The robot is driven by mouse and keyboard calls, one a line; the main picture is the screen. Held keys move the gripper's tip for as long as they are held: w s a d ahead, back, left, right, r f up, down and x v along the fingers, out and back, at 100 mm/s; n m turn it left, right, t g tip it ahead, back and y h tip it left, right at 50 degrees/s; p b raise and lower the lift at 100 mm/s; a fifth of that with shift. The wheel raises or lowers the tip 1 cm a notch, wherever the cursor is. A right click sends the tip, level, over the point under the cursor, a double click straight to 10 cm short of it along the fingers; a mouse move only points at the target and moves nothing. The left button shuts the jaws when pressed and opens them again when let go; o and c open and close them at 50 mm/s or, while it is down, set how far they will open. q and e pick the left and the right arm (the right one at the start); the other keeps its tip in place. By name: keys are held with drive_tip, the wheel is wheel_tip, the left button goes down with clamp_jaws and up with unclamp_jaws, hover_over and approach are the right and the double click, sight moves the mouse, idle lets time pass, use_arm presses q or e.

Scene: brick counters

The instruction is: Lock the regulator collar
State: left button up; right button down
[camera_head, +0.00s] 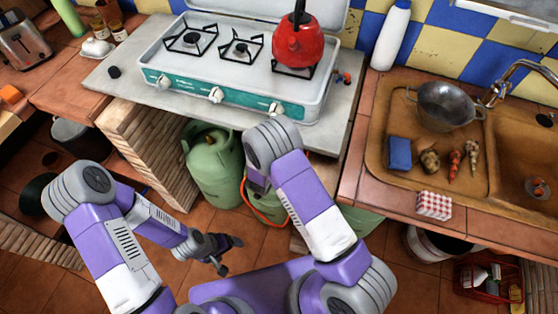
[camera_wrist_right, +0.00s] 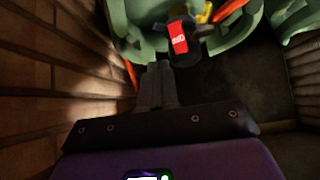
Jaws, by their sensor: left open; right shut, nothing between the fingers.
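The regulator (camera_wrist_right: 180,40), a black piece with a red label, sits at the top of a green gas cylinder (camera_wrist_right: 232,42) in the right wrist view. My right gripper (camera_wrist_right: 158,70) is shut and empty, its fingertips just below and left of the regulator in that picture. I cannot tell whether they touch it. In the head view the green cylinder (camera_head: 213,170) stands under the stove counter, and my right arm hides the regulator and right gripper. My left gripper (camera_head: 231,255) is open and empty, low over the floor, apart from the cylinder.
An orange hose (camera_head: 262,212) curves down beside the cylinder. A brick wall (camera_wrist_right: 45,75) runs close on the left of my right gripper. The stove (camera_head: 225,75) with a red kettle (camera_head: 296,42) is on the counter above. Another green cylinder (camera_head: 362,218) shows partly behind my right arm.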

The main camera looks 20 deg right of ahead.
drive_tip(key=p+v, duration=0.1)
drive_tip(key=v, duration=0.3)
idle(0.5)
